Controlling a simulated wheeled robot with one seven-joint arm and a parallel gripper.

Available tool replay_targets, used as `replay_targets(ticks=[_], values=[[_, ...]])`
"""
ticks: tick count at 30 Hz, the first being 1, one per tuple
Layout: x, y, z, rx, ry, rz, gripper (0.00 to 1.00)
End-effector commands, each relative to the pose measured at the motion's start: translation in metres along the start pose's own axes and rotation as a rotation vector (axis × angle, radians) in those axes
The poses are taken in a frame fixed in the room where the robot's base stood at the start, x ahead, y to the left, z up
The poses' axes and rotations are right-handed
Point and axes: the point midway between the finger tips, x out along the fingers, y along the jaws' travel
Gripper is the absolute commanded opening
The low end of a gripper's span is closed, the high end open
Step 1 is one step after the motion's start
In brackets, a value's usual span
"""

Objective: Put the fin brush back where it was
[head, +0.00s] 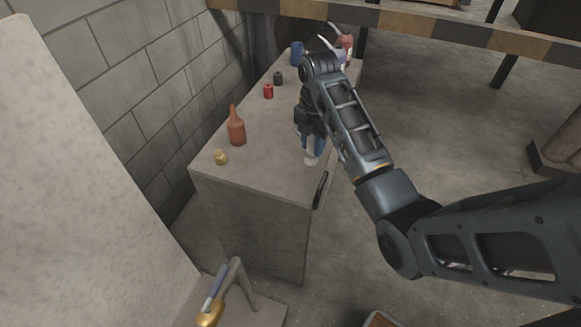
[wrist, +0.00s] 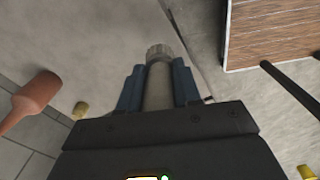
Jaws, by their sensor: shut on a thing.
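My gripper (head: 309,146) is over the right front part of the stone-grey counter (head: 255,175). Its blue fingers (wrist: 158,88) are shut on a pale grey, round-bodied thing with a ridged end, which I take to be the fin brush (wrist: 158,52). Its pale lower end also shows below the fingers in the head view (head: 312,160). I cannot tell whether that end touches the counter top. The rest of the brush is hidden by the gripper.
A brown bottle (head: 236,128), a small yellow pot (head: 220,157), a red can (head: 268,91), a dark can (head: 278,78) and a blue can (head: 297,52) stand on the counter. A dark bar (head: 320,189) is at its right edge. The middle counter top is bare.

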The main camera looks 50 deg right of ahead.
Motion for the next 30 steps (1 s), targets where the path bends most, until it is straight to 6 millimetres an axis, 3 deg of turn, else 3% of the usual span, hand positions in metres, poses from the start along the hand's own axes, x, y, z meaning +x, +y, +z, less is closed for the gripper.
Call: replay_targets(ticks=[3,9,14,21,30], values=[[0.012,0.021,-0.016,-0.005,0.0,-0.003,0.02],[0.029,0.043,-0.032,-0.001,0.0,-0.001,0.02],[0.037,0.047,-0.035,0.001,0.001,-0.001,0.02],[0.068,0.046,-0.035,0.001,0.0,-0.002,0.02],[0.073,0.046,-0.035,0.001,0.0,0.0,0.02]])
